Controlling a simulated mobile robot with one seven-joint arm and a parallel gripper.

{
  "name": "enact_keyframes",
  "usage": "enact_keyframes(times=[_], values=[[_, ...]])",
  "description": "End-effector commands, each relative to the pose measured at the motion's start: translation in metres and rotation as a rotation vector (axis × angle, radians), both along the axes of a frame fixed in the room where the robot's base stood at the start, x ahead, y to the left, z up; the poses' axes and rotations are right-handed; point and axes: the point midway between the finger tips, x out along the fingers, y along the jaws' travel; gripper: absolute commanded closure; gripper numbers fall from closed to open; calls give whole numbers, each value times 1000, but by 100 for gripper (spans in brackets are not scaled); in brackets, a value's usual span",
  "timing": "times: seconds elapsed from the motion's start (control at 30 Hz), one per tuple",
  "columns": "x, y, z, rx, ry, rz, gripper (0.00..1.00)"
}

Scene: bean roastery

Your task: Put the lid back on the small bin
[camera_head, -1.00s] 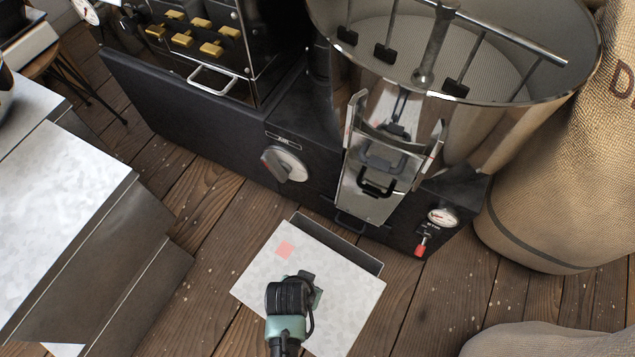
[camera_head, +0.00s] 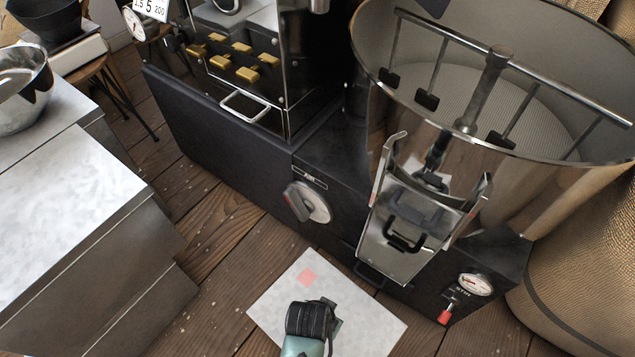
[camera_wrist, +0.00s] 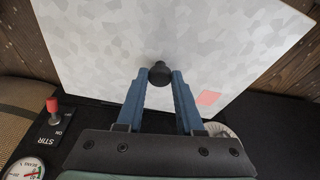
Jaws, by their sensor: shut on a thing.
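The lid (camera_head: 355,307) is a flat, mottled pale-grey panel with a pink patch on it. It lies in front of the roaster at the bottom centre of the head view and also fills much of the wrist view (camera_wrist: 215,40). My gripper (camera_wrist: 160,80) has its blue fingers shut on the lid's black knob (camera_wrist: 160,72). In the head view, my wrist (camera_head: 310,320) covers the knob and fingertips. The small bin is hidden, so I cannot tell whether the lid rests on it or hangs above it.
The black roaster base (camera_head: 230,150) with its dial (camera_head: 307,202) and steel chute (camera_head: 400,250) stands just beyond the lid. A red-tipped stir switch (camera_head: 446,315) is at right. A pale-topped counter (camera_head: 60,215) stands left. Sacks (camera_head: 570,290) stand right. Wooden floor shows between.

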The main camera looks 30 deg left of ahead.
Motion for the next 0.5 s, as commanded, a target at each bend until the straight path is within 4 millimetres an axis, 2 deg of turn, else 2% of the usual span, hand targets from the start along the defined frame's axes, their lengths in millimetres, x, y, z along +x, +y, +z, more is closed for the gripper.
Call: enact_keyframes(times=[0.13,0.5], values=[[16,0,-8,2,-4,0,100],[16,0,-34,1,-1,0,100]])
